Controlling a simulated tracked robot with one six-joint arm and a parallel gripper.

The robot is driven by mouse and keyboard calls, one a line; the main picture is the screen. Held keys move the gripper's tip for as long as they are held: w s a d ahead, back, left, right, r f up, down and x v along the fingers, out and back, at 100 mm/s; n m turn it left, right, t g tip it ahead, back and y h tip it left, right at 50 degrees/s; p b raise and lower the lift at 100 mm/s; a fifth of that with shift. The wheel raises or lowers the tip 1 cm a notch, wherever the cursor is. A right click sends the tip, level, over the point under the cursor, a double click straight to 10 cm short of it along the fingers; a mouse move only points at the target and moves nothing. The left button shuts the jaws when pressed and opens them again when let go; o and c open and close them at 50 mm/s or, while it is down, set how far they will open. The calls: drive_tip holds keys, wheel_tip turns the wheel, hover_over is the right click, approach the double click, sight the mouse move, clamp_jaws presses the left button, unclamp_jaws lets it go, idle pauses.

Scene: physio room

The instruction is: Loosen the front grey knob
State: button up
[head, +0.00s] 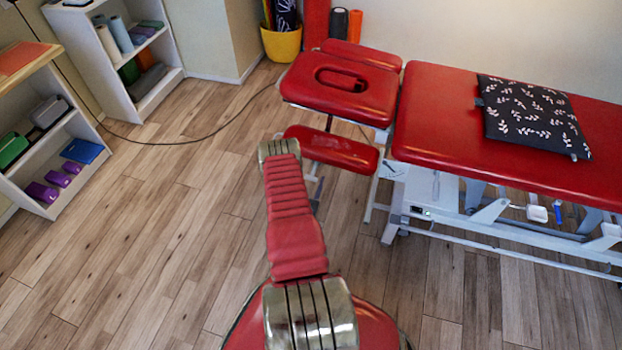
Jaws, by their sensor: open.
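The red treatment table (440,130) stands at the right on a white metal frame. Its head section (340,90) has a face opening, and a lower red armrest pad (332,151) sits in front of it. I cannot make out a grey knob for certain. Small dark parts show on the frame (395,215) below the joint between the sections, too small to identify. My arm, red with metal joints, reaches up from the bottom middle and its upper end overlaps the left end of the armrest pad in the picture. My gripper's jaws do not show.
A patterned dark cushion (530,117) lies on the table. A dark cable (185,142) runs across the wooden floor (150,240). White shelves (125,75) stand at the left, a yellow bucket (281,44) at the back. The floor left of my arm is clear.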

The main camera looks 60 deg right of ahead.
drive_tip(key=shift+w+d, duration=0.1)
drive_tip(key=shift+d, duration=0.3)
drive_tip(key=shift+c, duration=0.2)
drive_tip(key=c, duration=1)
